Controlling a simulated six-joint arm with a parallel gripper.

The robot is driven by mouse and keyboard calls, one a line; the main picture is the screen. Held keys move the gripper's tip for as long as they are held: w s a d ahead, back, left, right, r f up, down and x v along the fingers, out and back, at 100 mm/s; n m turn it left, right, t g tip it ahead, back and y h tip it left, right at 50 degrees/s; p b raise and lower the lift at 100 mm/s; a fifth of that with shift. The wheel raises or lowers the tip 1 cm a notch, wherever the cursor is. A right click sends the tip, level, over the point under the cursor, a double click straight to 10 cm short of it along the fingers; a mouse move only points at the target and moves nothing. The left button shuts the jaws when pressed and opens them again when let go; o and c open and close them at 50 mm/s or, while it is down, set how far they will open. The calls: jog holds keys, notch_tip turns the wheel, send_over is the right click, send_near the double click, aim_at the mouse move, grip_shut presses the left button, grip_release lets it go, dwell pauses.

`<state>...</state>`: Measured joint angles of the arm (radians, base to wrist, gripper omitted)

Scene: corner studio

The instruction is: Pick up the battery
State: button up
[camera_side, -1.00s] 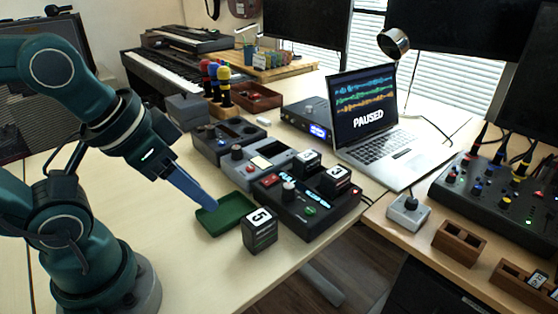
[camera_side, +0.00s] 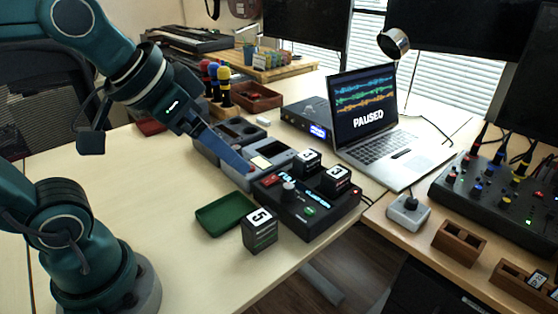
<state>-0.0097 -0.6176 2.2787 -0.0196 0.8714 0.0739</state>
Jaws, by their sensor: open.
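A black block with a white label marked 5 (camera_side: 259,230), which looks like a battery, stands upright on the table in front of the black console. Two similar labelled blocks, one at the back (camera_side: 307,160) and one at the right (camera_side: 336,181), sit on the black console (camera_side: 300,215). I cannot tell which one the task means. My gripper (camera_side: 245,169) reaches down from the upper left, with its blue finger tip over the grey device beside the console. It is open, seen nearly edge-on, with nothing visible in it. It is apart from all three blocks.
A green tray (camera_side: 211,222) lies empty left of the standing block. A grey device (camera_side: 284,153) and a darker device (camera_side: 237,129) line up behind. A laptop (camera_side: 385,150) stands at the right. The table front is clear.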

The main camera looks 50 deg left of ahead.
jog(key=w+r, duration=0.3)
jog(key=w, duration=0.6)
jog(key=g, duration=0.1)
send_over(307, 155)
jog(key=s+d, duration=0.1)
jog(key=s, duration=0.1)
notch_tip(307, 155, down, 8)
jog(key=shift+f, duration=0.2)
jog(key=shift+n+g, duration=0.3)
jog(key=shift+g, duration=0.4)
jog(key=f, duration=0.3)
jog(key=a+f, duration=0.1)
jog(key=f, duration=0.1)
jog(key=shift+w, duration=0.2)
jog(key=shift+f, duration=0.35)
jog(key=shift+x, duration=2.3)
grip_shut()
